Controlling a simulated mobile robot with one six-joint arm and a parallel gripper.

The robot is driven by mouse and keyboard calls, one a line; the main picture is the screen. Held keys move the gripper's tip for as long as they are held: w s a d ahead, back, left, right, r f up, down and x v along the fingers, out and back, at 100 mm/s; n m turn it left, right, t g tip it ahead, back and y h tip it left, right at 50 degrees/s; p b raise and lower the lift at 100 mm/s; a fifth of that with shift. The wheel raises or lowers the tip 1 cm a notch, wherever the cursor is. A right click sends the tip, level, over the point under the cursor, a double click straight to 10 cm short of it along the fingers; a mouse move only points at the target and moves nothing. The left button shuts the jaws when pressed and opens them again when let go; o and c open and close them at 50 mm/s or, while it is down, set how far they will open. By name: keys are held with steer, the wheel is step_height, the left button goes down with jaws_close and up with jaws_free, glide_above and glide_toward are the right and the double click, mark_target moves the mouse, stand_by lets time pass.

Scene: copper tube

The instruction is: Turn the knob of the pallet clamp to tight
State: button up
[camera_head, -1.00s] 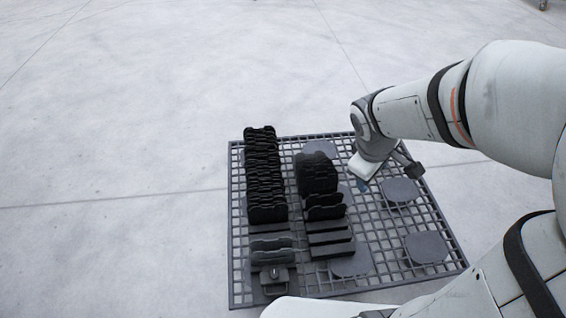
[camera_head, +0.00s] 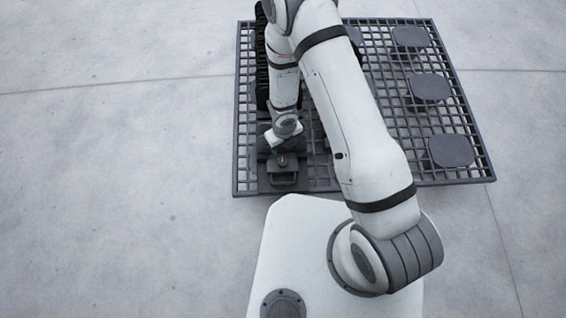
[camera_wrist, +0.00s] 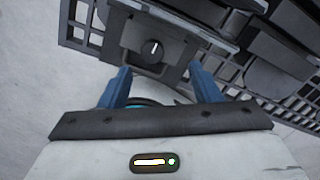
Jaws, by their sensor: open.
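The pallet clamp (camera_head: 283,179) is a dark block at the near left edge of the pallet (camera_head: 243,150). It also shows at the top of the wrist view (camera_wrist: 122,53). Its round dark knob (camera_wrist: 154,51) carries a white line that stands nearly upright, leaning slightly right. My gripper (camera_wrist: 158,80) is open, its two blue fingers apart and empty. In the picture the knob lies beyond the fingertips, roughly centred between them, with no contact visible. In the head view my wrist (camera_head: 285,130) is above the clamp and hides part of it.
Black upright parts (camera_head: 262,60) stand in a row on the pallet, partly hidden by my arm. Grey floor around the pallet is clear.

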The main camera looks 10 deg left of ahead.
mark_target(283, 161)
steer(key=shift+s+a+f+n+b, duration=0.1)
steer(key=shift+s+f+n+b, duration=0.2)
steer(key=shift+f, duration=0.35)
steer(key=shift+s+f+n+b, duration=0.1)
steer(key=shift+s+f+n, duration=0.25)
steer(key=shift+f, duration=0.25)
step_height(283, 161, down, 7)
steer(key=b, duration=0.7)
steer(key=shift+f, duration=0.1)
steer(key=shift+c, duration=0.4)
steer(key=c, duration=0.9)
steer(key=shift+m, duration=0.25)
